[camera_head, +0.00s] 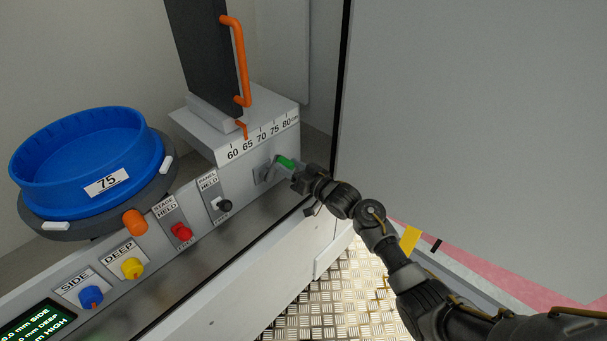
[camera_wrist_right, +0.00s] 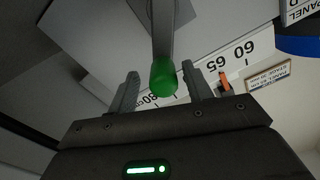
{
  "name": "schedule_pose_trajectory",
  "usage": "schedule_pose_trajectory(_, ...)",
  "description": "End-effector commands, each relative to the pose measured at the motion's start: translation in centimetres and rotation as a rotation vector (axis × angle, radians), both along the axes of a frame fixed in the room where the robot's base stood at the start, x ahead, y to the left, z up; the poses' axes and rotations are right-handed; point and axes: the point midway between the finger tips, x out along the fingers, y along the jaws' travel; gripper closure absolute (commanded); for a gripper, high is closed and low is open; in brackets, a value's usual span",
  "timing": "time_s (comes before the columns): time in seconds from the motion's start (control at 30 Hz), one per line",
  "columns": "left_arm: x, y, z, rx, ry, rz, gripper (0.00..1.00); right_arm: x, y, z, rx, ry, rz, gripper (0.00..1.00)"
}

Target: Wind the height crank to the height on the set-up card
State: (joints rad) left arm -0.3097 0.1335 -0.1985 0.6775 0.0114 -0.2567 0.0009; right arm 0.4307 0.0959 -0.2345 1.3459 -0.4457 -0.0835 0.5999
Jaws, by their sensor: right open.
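The crank's green handle (camera_head: 285,162) stands out from the front of the grey machine housing, on a grey arm. My right gripper (camera_head: 296,178) is at the crank from the right. In the right wrist view the green handle end (camera_wrist_right: 163,76) lies between the open fingers of my right gripper (camera_wrist_right: 162,86), with a gap on both sides. Above the crank is a height scale (camera_head: 262,138) marked 60 to 80. The orange pointer (camera_head: 244,130) stands at about 65. A blue round tub (camera_head: 75,160) carries a label (camera_head: 106,183) reading 75. My left gripper is not in view.
Left of the crank are a black knob (camera_head: 224,206), a red knob (camera_head: 181,232), a yellow knob (camera_head: 132,268) and a blue knob (camera_head: 91,296). A display (camera_head: 35,325) is at lower left. An orange handle (camera_head: 239,62) rises above the scale. A framed notice (camera_wrist_right: 268,77) is too small to read.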

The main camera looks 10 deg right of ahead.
Motion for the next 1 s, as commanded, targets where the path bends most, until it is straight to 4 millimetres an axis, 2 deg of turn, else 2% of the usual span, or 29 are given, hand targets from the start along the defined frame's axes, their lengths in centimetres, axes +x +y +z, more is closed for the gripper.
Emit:
schedule_pose_trajectory(0.2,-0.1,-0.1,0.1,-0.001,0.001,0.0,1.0,-3.6,-2.8,-0.1,-0.002,0.001,-0.002,0.5)
schedule_pose_trajectory(0.4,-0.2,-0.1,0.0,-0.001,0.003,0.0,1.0,-5.7,-4.3,-0.1,-0.002,0.002,-0.004,0.5)
schedule_pose_trajectory(0.77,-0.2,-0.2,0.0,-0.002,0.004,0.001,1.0,-6.3,-4.7,0.0,0.0,0.002,-0.004,0.5)
schedule_pose_trajectory(0.8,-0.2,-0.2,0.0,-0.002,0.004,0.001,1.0,-6.3,-4.7,-0.1,0.0,0.002,-0.004,0.51)
schedule_pose_trajectory(0.9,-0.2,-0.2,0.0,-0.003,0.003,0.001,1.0,-6.3,-4.9,-0.9,-0.006,0.014,-0.011,0.64)
schedule_pose_trajectory(0.97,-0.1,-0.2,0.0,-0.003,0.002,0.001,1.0,-6.5,-5.3,-2.8,-0.019,0.045,-0.026,0.72)
schedule_pose_trajectory(1.0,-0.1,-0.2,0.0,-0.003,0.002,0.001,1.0,-6.8,-5.7,-4.8,-0.035,0.075,-0.043,0.78)
